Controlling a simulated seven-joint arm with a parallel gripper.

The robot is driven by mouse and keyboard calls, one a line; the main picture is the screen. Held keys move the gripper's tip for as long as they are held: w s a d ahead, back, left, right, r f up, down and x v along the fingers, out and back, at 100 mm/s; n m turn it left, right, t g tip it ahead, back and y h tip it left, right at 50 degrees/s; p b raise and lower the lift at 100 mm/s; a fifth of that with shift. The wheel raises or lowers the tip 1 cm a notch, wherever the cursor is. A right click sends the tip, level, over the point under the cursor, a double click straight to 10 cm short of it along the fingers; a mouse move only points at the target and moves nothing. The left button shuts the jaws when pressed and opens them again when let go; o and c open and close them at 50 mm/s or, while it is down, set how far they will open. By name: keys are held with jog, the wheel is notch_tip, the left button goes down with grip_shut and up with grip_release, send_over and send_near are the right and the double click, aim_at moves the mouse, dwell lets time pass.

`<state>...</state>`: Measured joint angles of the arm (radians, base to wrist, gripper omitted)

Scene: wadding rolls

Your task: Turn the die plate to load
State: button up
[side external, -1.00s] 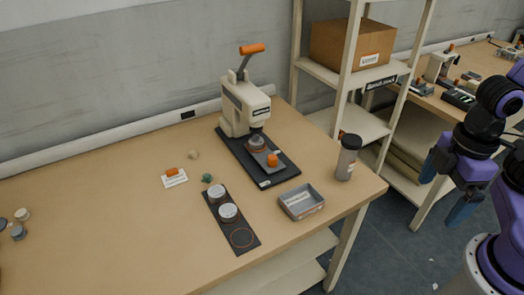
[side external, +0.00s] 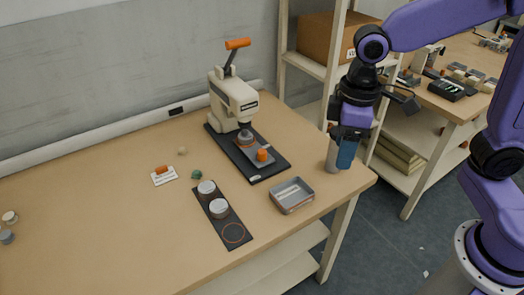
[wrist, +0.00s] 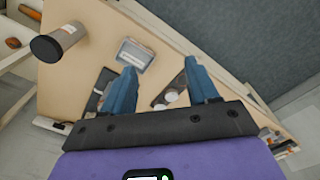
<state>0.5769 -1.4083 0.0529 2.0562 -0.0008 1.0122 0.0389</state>
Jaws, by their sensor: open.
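The bench press (side external: 230,104) stands at the back of the table, its orange-tipped lever (side external: 238,44) raised. Below its ram is a grey die plate (side external: 252,152) with an upright orange knob (side external: 262,155). The die plate lies on the press's black base; a round piece under the ram is partly hidden. My gripper (side external: 346,160) is open, pointing down by the table's right edge, in front of the tumbler and well to the right of the knob. In the wrist view its blue fingers (wrist: 159,66) are apart with nothing held between them.
A tumbler (side external: 331,160) stands partly behind my gripper. A grey tray (side external: 292,195) lies between it and a black strip (side external: 217,222) bearing two white-topped discs. A small green piece (side external: 197,175) and a labelled card (side external: 164,177) lie farther left. Shelves stand behind.

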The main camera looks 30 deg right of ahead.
jog(key=w+a+m, duration=0.2)
jog(key=w+a, duration=0.1)
jog(key=w, duration=0.6)
jog(key=m, duration=0.5)
send_over(262, 151)
notch_tip(262, 151, down, 7)
notch_tip(262, 151, down, 16)
jog(key=shift+f, duration=0.1)
jog(key=shift+c, duration=0.2)
jog(key=shift+s, duration=0.1)
grip_shut()
